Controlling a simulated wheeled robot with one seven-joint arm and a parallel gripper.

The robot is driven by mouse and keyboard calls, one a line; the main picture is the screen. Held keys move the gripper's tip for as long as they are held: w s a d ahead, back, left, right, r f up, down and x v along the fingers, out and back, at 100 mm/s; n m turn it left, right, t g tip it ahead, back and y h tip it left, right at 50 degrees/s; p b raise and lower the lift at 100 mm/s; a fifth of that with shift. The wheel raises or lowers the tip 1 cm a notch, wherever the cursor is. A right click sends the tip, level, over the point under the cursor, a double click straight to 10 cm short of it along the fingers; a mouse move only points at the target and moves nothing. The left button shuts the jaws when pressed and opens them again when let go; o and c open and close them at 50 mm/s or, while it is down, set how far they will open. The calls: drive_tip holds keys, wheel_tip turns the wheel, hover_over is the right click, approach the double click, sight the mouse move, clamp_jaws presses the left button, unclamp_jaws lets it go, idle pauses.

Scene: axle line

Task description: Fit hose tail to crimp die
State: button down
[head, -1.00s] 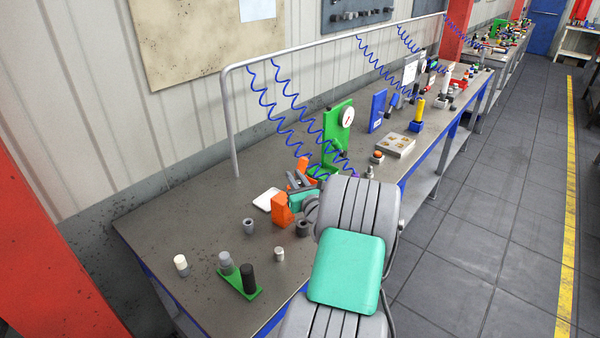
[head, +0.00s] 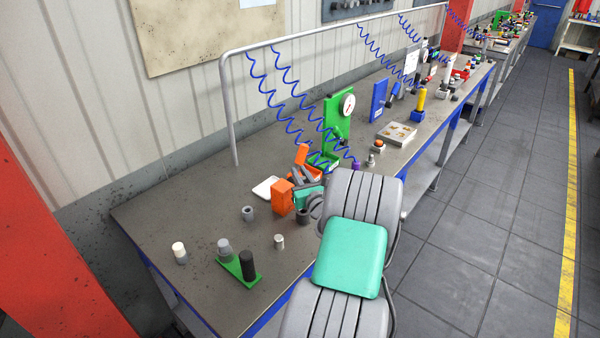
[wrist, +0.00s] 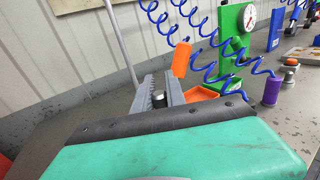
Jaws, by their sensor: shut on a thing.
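I cannot tell for certain which thing is the crimp die. An orange block (head: 281,198) stands just in front of my gripper in the head view. Dark and grey hollow cylinders (head: 248,213) stand near it.
A green gauge stand (head: 338,125) and a purple cylinder (wrist: 271,90) stand beyond. Blue coiled hoses (head: 290,105) hang from a rail; an orange handle (wrist: 181,60) hangs close past my fingers. A green holder (head: 238,268) with two pegs is near the front.

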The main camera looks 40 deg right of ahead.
drive_tip(key=shift+f+b, duration=2.2)
drive_tip(key=shift+f, duration=1)
wheel_tip(320, 180, up, 4)
drive_tip(key=p, duration=0.4)
drive_tip(key=shift+f, duration=0.1)
drive_tip(key=shift+f+b, duration=1.5)
drive_tip(key=shift+f, duration=0.35)
drive_tip(key=shift+f, duration=0.15)
